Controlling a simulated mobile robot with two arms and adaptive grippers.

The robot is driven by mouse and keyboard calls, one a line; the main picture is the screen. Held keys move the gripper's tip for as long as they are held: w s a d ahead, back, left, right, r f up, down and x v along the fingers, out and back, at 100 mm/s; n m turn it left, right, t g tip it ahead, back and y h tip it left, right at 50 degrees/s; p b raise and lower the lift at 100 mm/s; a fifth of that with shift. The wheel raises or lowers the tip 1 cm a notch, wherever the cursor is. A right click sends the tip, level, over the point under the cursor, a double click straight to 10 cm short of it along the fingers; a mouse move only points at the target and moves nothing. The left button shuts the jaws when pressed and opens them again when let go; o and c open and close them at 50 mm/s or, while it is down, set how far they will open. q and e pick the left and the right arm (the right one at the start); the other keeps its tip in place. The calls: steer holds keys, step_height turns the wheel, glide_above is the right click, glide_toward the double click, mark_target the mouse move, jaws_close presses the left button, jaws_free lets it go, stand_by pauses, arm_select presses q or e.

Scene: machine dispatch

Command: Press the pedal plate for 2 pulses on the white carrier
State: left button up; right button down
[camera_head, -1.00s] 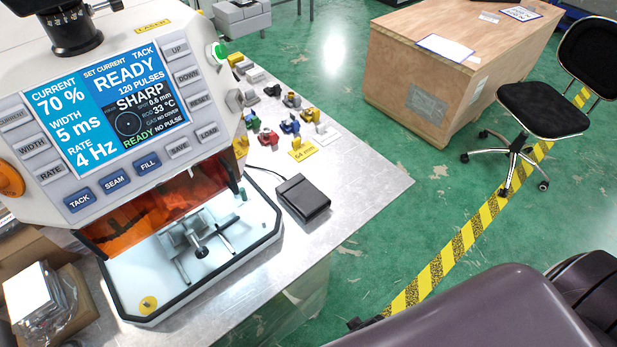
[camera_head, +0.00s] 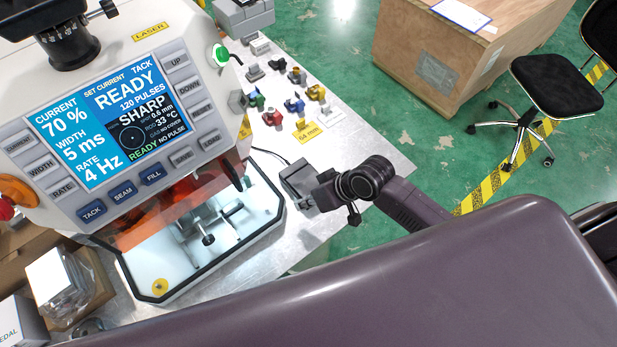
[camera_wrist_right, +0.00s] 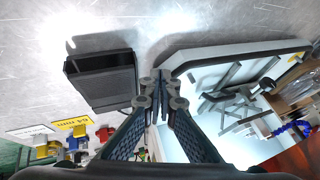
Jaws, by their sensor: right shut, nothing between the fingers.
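The black pedal plate (camera_head: 292,174) lies on the metal bench, partly hidden by my right gripper in the head view. In the right wrist view the pedal (camera_wrist_right: 102,78) is left of the fingertips. My right gripper (camera_head: 318,192) is shut and empty beside the pedal; in the wrist view its fingertips (camera_wrist_right: 162,76) show beside the pedal's edge; I cannot tell whether they touch it. The welder's screen (camera_head: 110,115) reads READY, 120 PULSES and NO PULSE. My left gripper is not in view.
The welder's white-floored chamber (camera_head: 225,240) stands left of the pedal. Several small coloured carriers (camera_head: 272,117) stand behind it. A wooden crate (camera_head: 440,60) and a black chair (camera_head: 555,85) are on the green floor. An open cardboard box (camera_head: 95,262) is at the lower left.

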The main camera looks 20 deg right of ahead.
steer(key=shift+y, duration=0.5)
steer(key=w+r, duration=0.2)
steer(key=w+d+r, duration=0.1)
steer(key=w, duration=0.1)
steer(key=shift+w+d+r+p, duration=0.15)
steer(key=shift+w+r+p, duration=0.15)
steer(key=shift+w+r, duration=0.05)
step_height(320, 180, up, 4)
steer(key=m+y, duration=0.1)
steer(key=m, duration=0.1)
glide_above(300, 181)
steer(key=d, duration=0.2)
steer(key=shift+s+d+r, duration=0.1)
steer(key=shift+s+d, duration=0.05)
steer(key=shift+s, duration=0.05)
steer(key=shift+f, duration=0.2)
steer(key=f+b, duration=0.4)
steer(key=f, duration=0.1)
steer(key=f+b, duration=0.2)
steer(key=shift+s+d+f, duration=0.15)
steer(key=shift+s+f, duration=0.15)
steer(key=shift+s, duration=0.1)
steer(key=shift+f+b, duration=0.3)
steer(key=shift+f, duration=0.15)
steer(key=shift+s+f, duration=0.1)
steer(key=shift+f, duration=0.3)
